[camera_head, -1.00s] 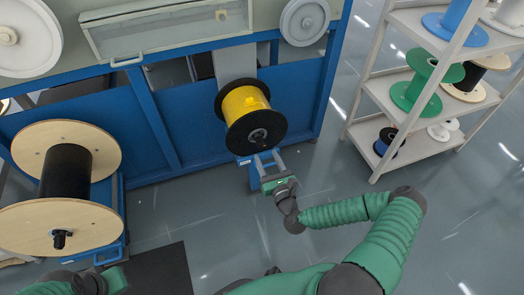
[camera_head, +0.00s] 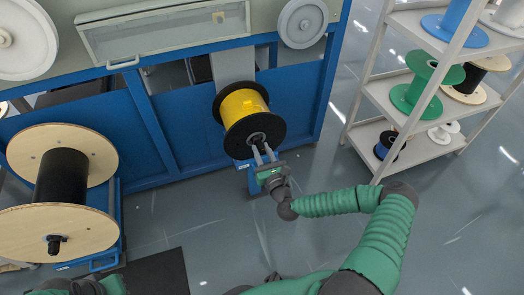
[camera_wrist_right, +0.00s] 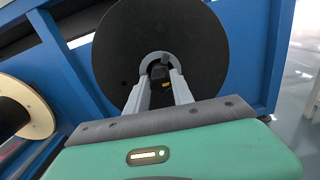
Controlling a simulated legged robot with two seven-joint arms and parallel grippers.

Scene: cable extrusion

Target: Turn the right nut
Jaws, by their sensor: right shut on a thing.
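The right nut (camera_wrist_right: 158,72) is a dark piece at the centre of the black flange of the yellow spool (camera_head: 243,104). In the right wrist view it sits between the two grey fingers of my right gripper (camera_wrist_right: 160,85). The fingers are closed in on it at the spool's hub, and they partly hide it. In the head view my right gripper (camera_head: 262,153) reaches up to the front of this spool. Only a part of my left arm shows at the bottom left of the head view; its fingers are not visible.
A large wooden spool with a black core (camera_head: 62,175) stands at the left. The blue machine frame (camera_head: 180,130) is behind the yellow spool. A white shelf rack (camera_head: 430,150) with several spools stands at the right. Grey floor is free between them.

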